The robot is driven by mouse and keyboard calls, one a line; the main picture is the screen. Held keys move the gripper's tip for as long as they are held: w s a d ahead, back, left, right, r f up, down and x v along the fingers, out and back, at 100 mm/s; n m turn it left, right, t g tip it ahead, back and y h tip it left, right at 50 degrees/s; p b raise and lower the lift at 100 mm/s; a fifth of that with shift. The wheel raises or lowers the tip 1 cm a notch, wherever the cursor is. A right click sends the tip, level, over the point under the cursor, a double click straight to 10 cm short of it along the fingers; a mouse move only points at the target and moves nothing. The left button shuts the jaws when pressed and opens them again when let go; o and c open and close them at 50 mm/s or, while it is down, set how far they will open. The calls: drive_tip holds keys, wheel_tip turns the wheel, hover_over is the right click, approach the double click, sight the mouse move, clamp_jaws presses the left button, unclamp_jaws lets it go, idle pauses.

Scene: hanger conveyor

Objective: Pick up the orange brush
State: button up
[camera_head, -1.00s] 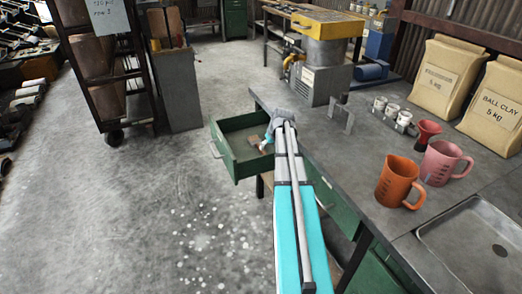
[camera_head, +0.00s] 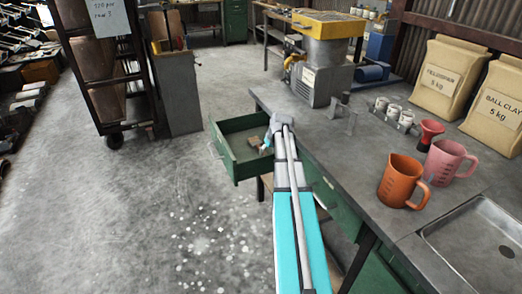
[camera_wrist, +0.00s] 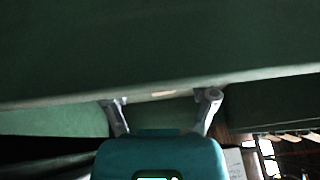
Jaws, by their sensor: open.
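A small brownish-orange thing (camera_head: 255,142) lies in the open green drawer (camera_head: 228,167); it may be the orange brush, but it is too small to be sure. My gripper (camera_head: 267,142) is at the drawer's right side, close to that thing, and is partly hidden by my arm. In the wrist view my gripper (camera_wrist: 163,101) has its two grey fingers spread apart with nothing clearly held between them. Green drawer surfaces fill much of that view. A small pale tan patch (camera_wrist: 164,93) shows past the fingers at an edge; I cannot tell whether it is the brush.
The drawer hangs out from the grey workbench (camera_head: 345,165). On the bench stand an orange jug (camera_head: 398,182), a pink jug (camera_head: 443,163), a red funnel (camera_head: 429,131), small white cups (camera_head: 393,112) and clay bags (camera_head: 448,78). The floor (camera_head: 130,210) left of the drawer is clear.

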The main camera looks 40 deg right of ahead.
drive_tip(key=shift+b+x, duration=1.3)
drive_tip(key=shift+x, duration=0.4)
clamp_jaws()
